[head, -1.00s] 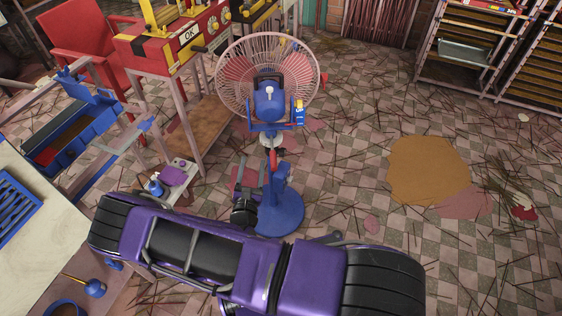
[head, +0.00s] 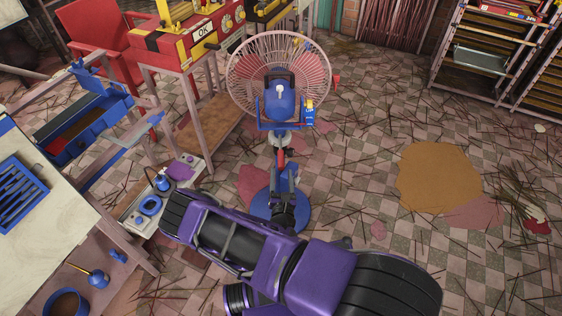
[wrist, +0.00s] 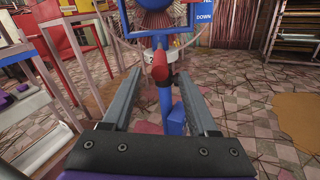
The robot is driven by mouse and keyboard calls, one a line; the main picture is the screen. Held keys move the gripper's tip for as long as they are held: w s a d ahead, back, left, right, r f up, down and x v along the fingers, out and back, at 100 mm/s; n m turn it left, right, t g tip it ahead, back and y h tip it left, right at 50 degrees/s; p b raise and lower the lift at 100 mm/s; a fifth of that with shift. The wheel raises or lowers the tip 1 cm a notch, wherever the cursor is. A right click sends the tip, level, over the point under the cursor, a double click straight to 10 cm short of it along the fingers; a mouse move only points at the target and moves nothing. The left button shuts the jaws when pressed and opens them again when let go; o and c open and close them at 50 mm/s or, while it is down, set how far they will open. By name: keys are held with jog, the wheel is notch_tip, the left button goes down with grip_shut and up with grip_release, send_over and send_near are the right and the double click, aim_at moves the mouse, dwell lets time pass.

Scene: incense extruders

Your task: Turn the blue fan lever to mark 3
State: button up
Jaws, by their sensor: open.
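The blue pedestal fan (head: 281,100) stands on the floor with its wire cage facing away, and its round blue base (head: 300,217) partly shows. I cannot tell which blue part is the lever, and no mark 3 is legible. My gripper (wrist: 161,73) is open, its two fingers either side of the post with nothing clamped. In the head view my gripper (head: 283,158) is at the post below the fan head.
A red machine on a table (head: 190,50) stands left of the fan. A low shelf (head: 135,215) with a blue bottle is at lower left, beside a pale worktable (head: 50,215). Racks (head: 470,60) stand at back right. The floor to the right is open, littered with sticks.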

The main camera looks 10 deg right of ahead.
aim_at(281, 160)
jog(key=w, duration=0.4)
jog(key=w+d, duration=0.1)
jog(key=w, duration=0.1)
jog(key=shift+w+d+b, duration=0.1)
jog(key=shift+w+b, duration=0.3)
grip_shut()
dwell(1.0)
